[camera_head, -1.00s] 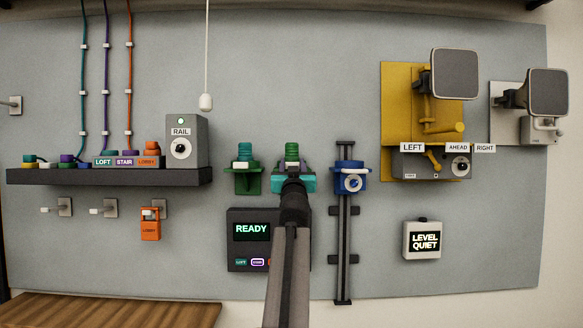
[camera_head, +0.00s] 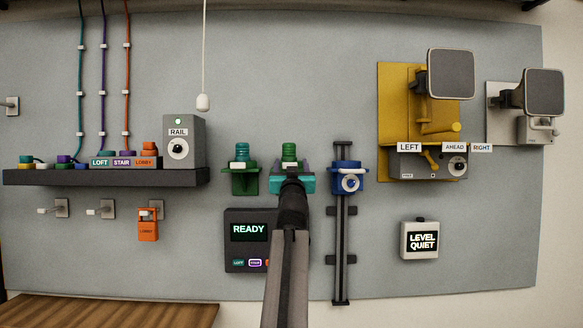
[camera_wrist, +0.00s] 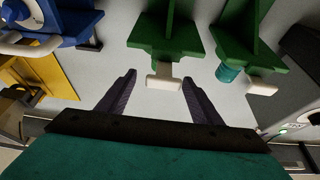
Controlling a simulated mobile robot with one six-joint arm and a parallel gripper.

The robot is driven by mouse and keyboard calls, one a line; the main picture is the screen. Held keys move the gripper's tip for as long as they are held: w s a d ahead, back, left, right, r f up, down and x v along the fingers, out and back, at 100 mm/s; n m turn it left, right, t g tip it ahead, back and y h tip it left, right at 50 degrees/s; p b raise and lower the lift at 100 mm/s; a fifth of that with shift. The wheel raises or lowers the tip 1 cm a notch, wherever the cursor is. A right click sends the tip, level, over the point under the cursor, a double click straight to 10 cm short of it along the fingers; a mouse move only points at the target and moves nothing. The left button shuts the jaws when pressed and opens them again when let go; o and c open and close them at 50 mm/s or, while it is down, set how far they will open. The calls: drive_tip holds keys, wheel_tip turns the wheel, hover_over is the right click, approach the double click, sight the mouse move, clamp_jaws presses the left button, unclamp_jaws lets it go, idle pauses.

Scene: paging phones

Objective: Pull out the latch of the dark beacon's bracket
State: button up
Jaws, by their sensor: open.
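Two green brackets stand side by side on the wall panel, the left one (camera_head: 244,180) and the middle one (camera_head: 289,163), each with a green or teal capped piece on top. I cannot tell for sure which is the dark beacon. My gripper (camera_wrist: 158,79) is open at the middle bracket, which also shows in the wrist view (camera_wrist: 162,38). Its pale latch (camera_wrist: 164,76) lies between the two fingertips, with a gap on both sides. The left bracket's pale latch (camera_wrist: 262,87) is off to the right in the wrist view. My arm hides the middle bracket's lower part in the head view.
A blue bracket (camera_head: 348,172) on a dark vertical rail (camera_head: 341,250) is close on the right. The READY box (camera_head: 245,230) is below. A dark shelf (camera_head: 110,177) is at left. A yellow plate (camera_head: 390,90) with a speaker is at upper right.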

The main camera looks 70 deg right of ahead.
drive_tip(key=b+v, duration=0.3)
drive_tip(key=v, duration=1)
drive_tip(key=shift+s+a+f, duration=0.15)
drive_tip(key=shift+a+f, duration=0.1)
drive_tip(key=shift+a, duration=0.05)
idle(0.6)
